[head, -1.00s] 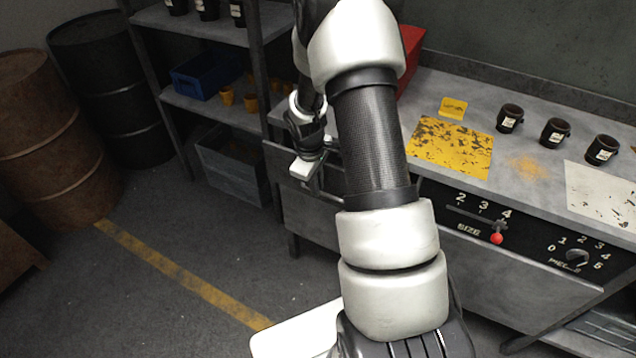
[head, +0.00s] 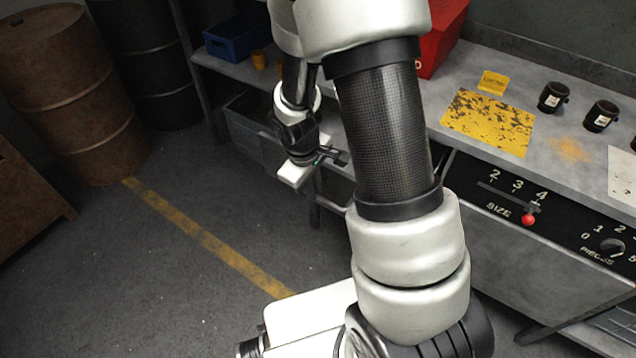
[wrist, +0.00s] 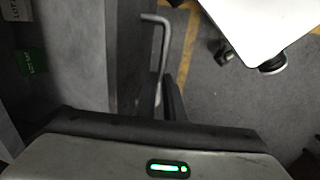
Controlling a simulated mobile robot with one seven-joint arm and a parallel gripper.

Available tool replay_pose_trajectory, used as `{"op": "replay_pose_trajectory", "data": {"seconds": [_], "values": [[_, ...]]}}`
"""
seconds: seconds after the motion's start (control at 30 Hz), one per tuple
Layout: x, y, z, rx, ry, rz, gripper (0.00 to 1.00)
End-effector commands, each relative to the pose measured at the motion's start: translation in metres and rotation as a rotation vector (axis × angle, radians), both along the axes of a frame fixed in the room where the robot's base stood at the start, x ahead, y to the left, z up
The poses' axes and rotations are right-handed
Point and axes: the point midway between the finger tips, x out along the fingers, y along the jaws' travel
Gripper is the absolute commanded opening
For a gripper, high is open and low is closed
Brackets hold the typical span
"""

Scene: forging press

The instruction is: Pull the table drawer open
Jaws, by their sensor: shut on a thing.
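The table drawer (head: 271,153) is at the left end of the grey table, and its front stands out from under the tabletop. My gripper (head: 336,157) is at the drawer front, partly hidden by its own wrist. In the wrist view, a grey bar handle (wrist: 158,48) runs between the dark fingers (wrist: 160,98), and my gripper is shut on it. The grey drawer panel lies to the left of the handle. A green tag (wrist: 31,61) and a white tag show at the far left, apparently inside the drawer.
The worktable (head: 455,85) holds a red box (head: 440,40), a yellow plate (head: 490,122) and dark mugs (head: 553,97). A control panel with a red-knobbed lever (head: 528,219) is on its front. A rusty barrel (head: 65,95) stands left. The floor before the drawer is clear.

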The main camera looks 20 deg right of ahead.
Motion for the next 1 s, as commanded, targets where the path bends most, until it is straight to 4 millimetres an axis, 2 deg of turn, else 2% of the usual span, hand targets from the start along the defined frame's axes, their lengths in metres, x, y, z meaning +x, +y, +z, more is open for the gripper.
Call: {"op": "replay_pose_trajectory", "data": {"seconds": [0.33, 0.37, 0.47, 0.77, 0.87, 1.0], "values": [[-0.001, 0.000, 0.000, -0.001, 0.001, -0.001, 0.00], [-0.001, 0.000, 0.000, 0.000, 0.002, -0.001, 0.12], [-0.001, 0.000, 0.000, -0.001, 0.001, -0.001, 0.28], [-0.001, 0.001, 0.001, 0.000, 0.000, 0.000, 0.28], [-0.001, 0.002, 0.009, 0.000, -0.002, 0.000, 0.28], [-0.003, 0.005, 0.033, 0.001, -0.005, -0.001, 0.28]]}}
